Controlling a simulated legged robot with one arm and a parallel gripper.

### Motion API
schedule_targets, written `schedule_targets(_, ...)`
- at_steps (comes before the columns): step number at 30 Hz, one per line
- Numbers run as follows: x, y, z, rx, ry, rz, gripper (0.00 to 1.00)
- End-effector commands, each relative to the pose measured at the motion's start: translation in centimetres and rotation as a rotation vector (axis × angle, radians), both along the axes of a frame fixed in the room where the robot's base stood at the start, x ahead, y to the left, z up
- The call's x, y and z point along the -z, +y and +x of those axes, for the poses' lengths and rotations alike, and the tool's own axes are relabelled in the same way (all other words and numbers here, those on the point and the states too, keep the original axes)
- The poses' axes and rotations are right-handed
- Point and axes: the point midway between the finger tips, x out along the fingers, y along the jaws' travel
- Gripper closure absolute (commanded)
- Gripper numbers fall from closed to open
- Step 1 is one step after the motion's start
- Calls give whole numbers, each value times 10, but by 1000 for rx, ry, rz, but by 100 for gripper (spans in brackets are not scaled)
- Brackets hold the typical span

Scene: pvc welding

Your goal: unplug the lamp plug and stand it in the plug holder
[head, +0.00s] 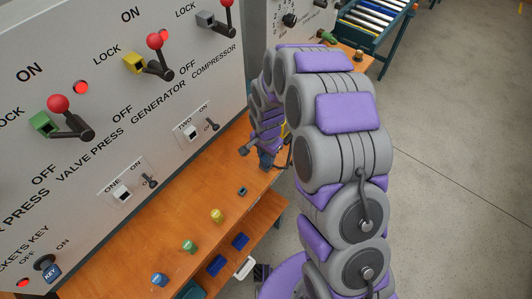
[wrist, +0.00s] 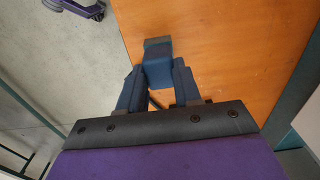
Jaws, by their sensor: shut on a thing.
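My gripper (wrist: 157,80) is shut on a dark blue block, which looks like the lamp plug (wrist: 157,66), over the orange table. A dark grey-green piece (wrist: 157,43) is at the block's far end; I cannot tell whether they are joined. In the head view my gripper (head: 267,158) is low by the table's right edge, partly hidden by my arm, with a thin black cable beside it. A small dark piece with a hollow (head: 242,191) lies on the table to its left; I cannot tell if it is the plug holder.
Yellow (head: 216,215), green (head: 189,246) and blue (head: 160,279) pieces stand in a row on the table. The upright grey panel (head: 95,160) with levers and sockets ONE and TWO borders the table. A shelf with blue items (head: 240,241) is below. Open floor lies right.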

Motion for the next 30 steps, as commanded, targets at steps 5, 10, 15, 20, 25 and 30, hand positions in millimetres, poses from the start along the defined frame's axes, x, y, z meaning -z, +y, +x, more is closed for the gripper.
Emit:
schedule_targets(5,4,0,0,0,1,-1,100)
schedule_targets(10,6,0,0,1,0,0,59)
schedule_targets(15,5,0,0,0,0,0,43)
schedule_targets(20,5,0,0,0,0,0,37)
schedule_targets(25,4,0,0,0,0,0,37)
schedule_targets(30,-13,0,1,0,-2,0,37)
